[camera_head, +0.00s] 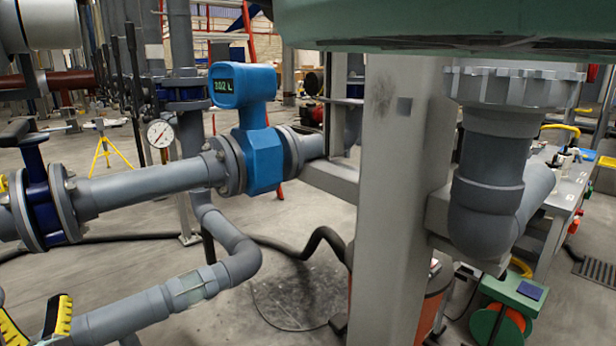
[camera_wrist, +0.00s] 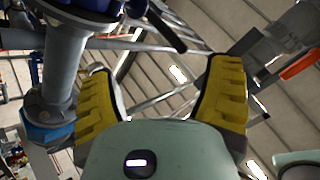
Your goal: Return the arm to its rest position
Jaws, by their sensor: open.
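My gripper (camera_head: 32,322) shows at the lower left corner of the head view, with its yellow-padded fingers apart and nothing between them. In the wrist view my gripper (camera_wrist: 165,100) has both yellow fingers spread wide, with only beams and ceiling behind the gap. A grey pipe (camera_wrist: 62,68) with a blue part at its lower end stands to the left of the fingers. Most of my arm is out of the head view.
Grey pipes (camera_head: 150,183) with a blue flow meter (camera_head: 262,150) cross the left half. A pressure gauge (camera_head: 160,133) stands behind them. A grey post (camera_head: 395,200) and thick elbow pipe (camera_head: 490,190) block the right centre. A work table (camera_head: 560,185) stands at right.

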